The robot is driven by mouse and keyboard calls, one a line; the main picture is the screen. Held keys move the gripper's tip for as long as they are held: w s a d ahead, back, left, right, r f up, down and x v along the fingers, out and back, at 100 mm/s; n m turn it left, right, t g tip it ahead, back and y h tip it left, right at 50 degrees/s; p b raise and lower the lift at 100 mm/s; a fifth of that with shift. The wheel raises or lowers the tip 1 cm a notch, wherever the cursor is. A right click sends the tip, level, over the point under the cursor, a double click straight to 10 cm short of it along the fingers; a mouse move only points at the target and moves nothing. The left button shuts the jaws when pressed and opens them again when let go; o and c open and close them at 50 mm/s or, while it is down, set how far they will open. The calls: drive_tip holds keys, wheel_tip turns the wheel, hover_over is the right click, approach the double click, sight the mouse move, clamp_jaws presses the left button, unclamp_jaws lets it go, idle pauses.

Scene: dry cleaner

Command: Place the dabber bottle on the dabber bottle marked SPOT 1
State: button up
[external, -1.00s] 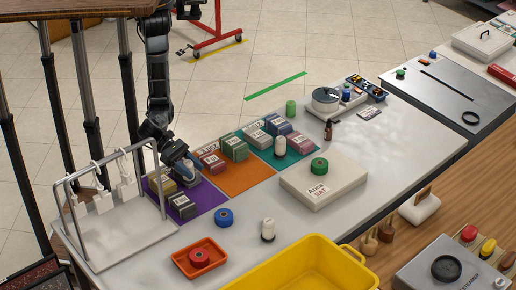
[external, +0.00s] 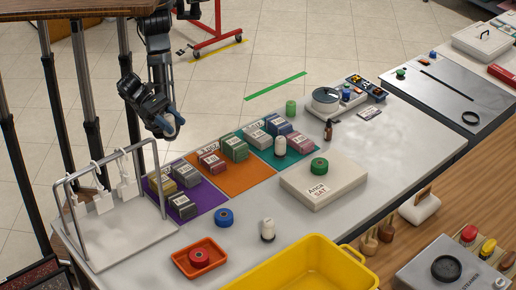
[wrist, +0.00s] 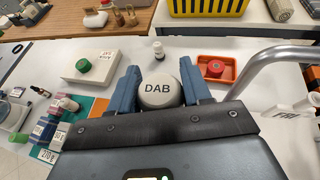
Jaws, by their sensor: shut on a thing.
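My gripper (external: 170,130) is raised above the far left end of the counter, beyond the purple mat. In the wrist view, its blue fingers (wrist: 160,92) are shut on a round white-topped dabber bottle (wrist: 158,90) marked DAB. Most of the held bottle's body is hidden. A white bottle with a dark base (external: 268,229) stands on the open counter at the front; it also shows in the wrist view beyond my fingers (wrist: 158,51). Another white bottle (external: 280,147) stands on the teal mat. I cannot read SPOT 1 on either bottle.
A metal rack (external: 125,215) stands at the left. Folded bundles lie on purple (external: 213,193), orange and teal mats. An orange tray (external: 182,263), a blue roll (external: 224,217), a pale box (external: 340,185) and a yellow crate (external: 345,250) surround the front bottle.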

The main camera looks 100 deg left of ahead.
wheel_tip(320, 180, up, 3)
drive_tip(key=shift+f, duration=0.1)
drive_tip(key=w+d+n+t+y+b, duration=0.3)
drive_tip(key=w+d+b, duration=0.5)
drive_tip(key=w+d, duration=1.25)
drive_tip(key=g+y, duration=0.1)
hover_over(273, 222)
wheel_tip(273, 222, down, 18)
drive_tip(key=shift+n, duration=0.4)
drive_tip(key=shift+f+b, duration=0.3)
drive_tip(key=shift+f, duration=1.85)
drive_tip(key=o, duration=1.1)
drive_tip(key=shift+f, duration=0.15)
drive_tip(key=shift+o, duration=0.2)
